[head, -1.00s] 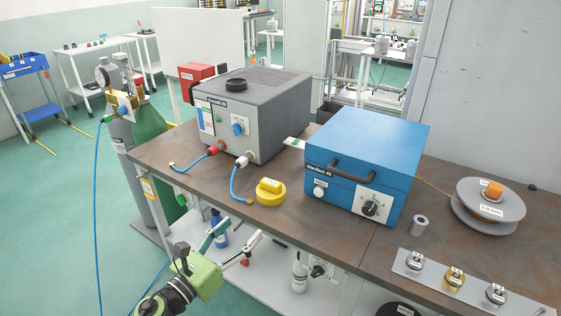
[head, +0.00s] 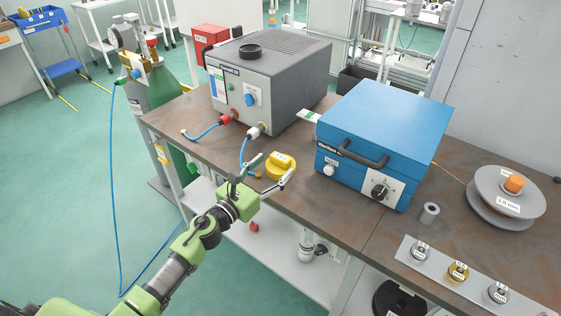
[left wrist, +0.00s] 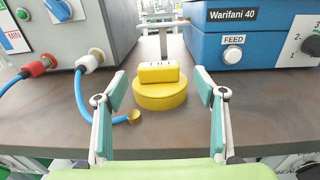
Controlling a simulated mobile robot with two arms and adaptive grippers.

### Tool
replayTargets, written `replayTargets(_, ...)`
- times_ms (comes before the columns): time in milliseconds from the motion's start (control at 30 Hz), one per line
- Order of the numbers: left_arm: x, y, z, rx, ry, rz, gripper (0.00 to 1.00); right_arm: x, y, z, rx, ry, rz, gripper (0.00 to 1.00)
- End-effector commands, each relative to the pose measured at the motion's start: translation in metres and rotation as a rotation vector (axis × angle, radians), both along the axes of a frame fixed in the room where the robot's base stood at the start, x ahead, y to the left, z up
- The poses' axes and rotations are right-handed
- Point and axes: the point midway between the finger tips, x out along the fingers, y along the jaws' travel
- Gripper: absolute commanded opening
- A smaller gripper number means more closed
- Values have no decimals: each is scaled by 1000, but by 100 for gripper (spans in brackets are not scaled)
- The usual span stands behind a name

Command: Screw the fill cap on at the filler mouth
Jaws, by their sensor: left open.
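The yellow fill cap (head: 281,166), a round disc with a raised grip bar, lies on the brown workbench in front of the grey machine. It also shows centred in the left wrist view (left wrist: 160,94). The likely filler mouth is the black ring (head: 250,50) on top of the grey machine (head: 268,82), with its opening uncovered. My left gripper (head: 273,168) is open at the bench's front edge. In the left wrist view its two teal-padded fingers (left wrist: 161,90) stand apart, left and right of the cap, which appears just ahead of them. My right gripper is out of view.
A blue welder box (head: 375,140) stands right of the cap. Blue hoses (head: 205,133) with red and white plugs run from the grey machine; one brass end (left wrist: 134,117) lies left of the cap. A wire spool (head: 505,195) and a strip of rollers (head: 455,272) sit at right.

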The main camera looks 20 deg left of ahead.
Motion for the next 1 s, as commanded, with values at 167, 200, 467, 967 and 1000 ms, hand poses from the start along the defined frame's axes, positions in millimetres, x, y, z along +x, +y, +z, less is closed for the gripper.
replayTargets(167, 23, -5, -3, -6, 0, 1, 64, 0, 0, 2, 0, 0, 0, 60)
replayTargets(200, 28, -7, -4, -6, 0, 0, 64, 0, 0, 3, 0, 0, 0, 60)
replayTargets(467, 47, -13, -5, -2, 1, -1, 64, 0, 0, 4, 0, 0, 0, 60)
replayTargets(967, 47, -13, -5, -2, 0, -1, 22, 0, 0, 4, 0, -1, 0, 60)
replayTargets(1000, 47, -13, -5, -2, 0, -1, 22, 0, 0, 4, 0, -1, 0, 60)
